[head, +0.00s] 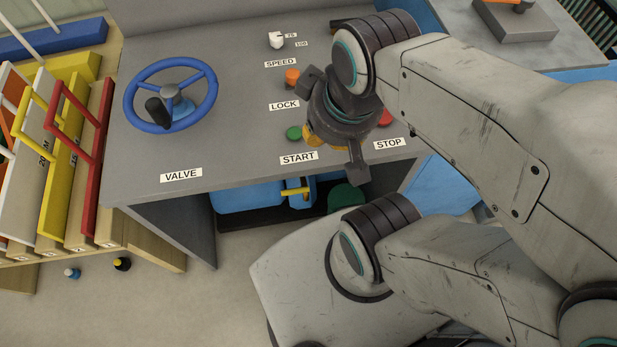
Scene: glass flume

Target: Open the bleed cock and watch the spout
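My gripper (336,120) hangs over the sloping grey console, between the START and STOP labels, seen from behind. Its two fingers stand out on opposite sides of the palm, so it looks open, with nothing seen held. A yellow-orange part (314,139) shows partly from under it; I cannot tell what it is. Below the console's front edge, a yellow lever (296,191) lies across a blue machine (250,196). I cannot tell whether this lever is the bleed cock. No part is labelled as a bleed cock, and I cannot make out a spout.
The console (235,110) bears a blue valve handwheel (171,95), a white speed knob (276,40), an orange lock knob (291,76), a green start button (294,133) and a red stop button (386,117). A rack with coloured frames (84,150) stands left.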

